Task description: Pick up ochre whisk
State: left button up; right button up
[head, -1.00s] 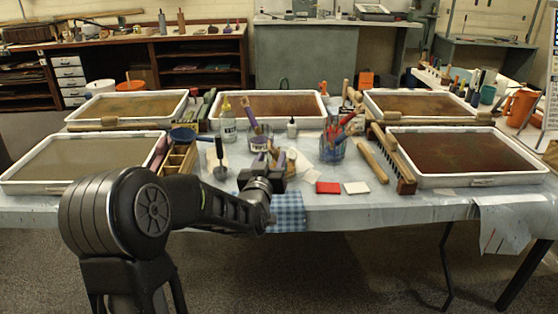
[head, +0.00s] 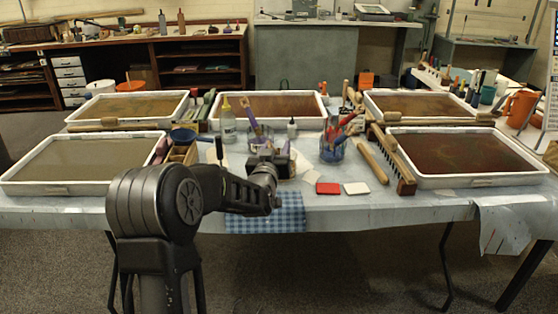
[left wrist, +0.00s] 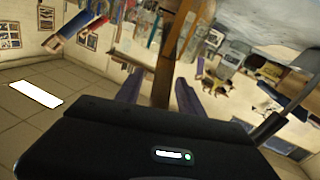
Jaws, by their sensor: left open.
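I cannot clearly make out the ochre whisk in the head view. A brown upright stick (left wrist: 164,65) stands between the two fingers of my left gripper (left wrist: 158,92) in the left wrist view; it may be the whisk's handle, but I cannot tell. In the head view my left gripper (head: 274,158) is over the front middle of the table, pointing away from me. It is open, and it hides much of the pot behind it. A purple-handled tool (head: 250,112) leans up just behind the gripper. My right gripper is not in view.
A glass jar of colourful tools (head: 333,147) stands to the right of the gripper. A blue checked cloth (head: 265,218) hangs at the front edge. Red (head: 328,188) and white (head: 356,188) blocks lie front right.

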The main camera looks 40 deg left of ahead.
pick_arm(q)
jog(key=shift+c, duration=0.2)
dwell(0.3)
grip_shut()
dwell(0.4)
